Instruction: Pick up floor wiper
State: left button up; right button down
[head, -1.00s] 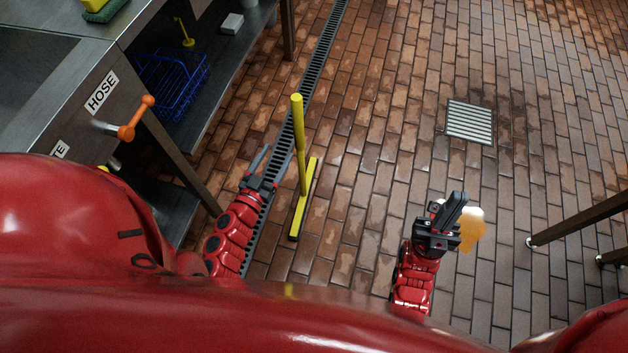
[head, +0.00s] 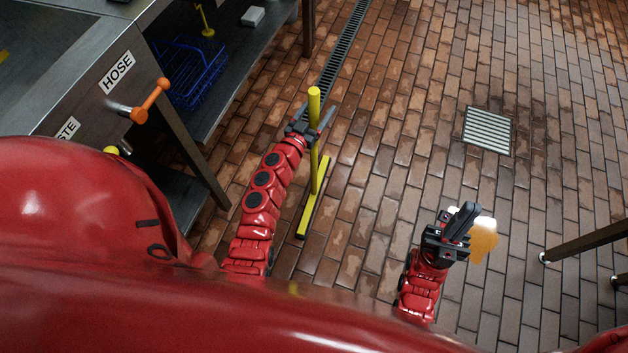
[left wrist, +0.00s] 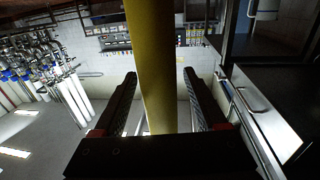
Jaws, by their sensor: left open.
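The floor wiper has a yellow upright handle (head: 314,170) and a long yellow foot with a dark edge (head: 308,212) on the tiled floor. My left gripper (head: 316,114) is open at the upper part of the handle. In the left wrist view the handle (left wrist: 152,60) stands between the two spread fingers (left wrist: 160,80), with a gap visible on either side. My right gripper (head: 464,220) is off to the right, away from the wiper, with its fingers together. A blurred white and orange patch (head: 484,238) shows beside it; I cannot tell what it is.
A steel counter with a HOSE label (head: 117,72) and an orange-handled valve (head: 150,100) is at the left. A blue basket (head: 190,75) is on its lower shelf. A floor drain (head: 487,130) is at the right. The floor between is mostly clear.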

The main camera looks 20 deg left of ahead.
pick_arm(q)
jog(key=shift+w, duration=0.3)
grip_shut()
dwell(1.2)
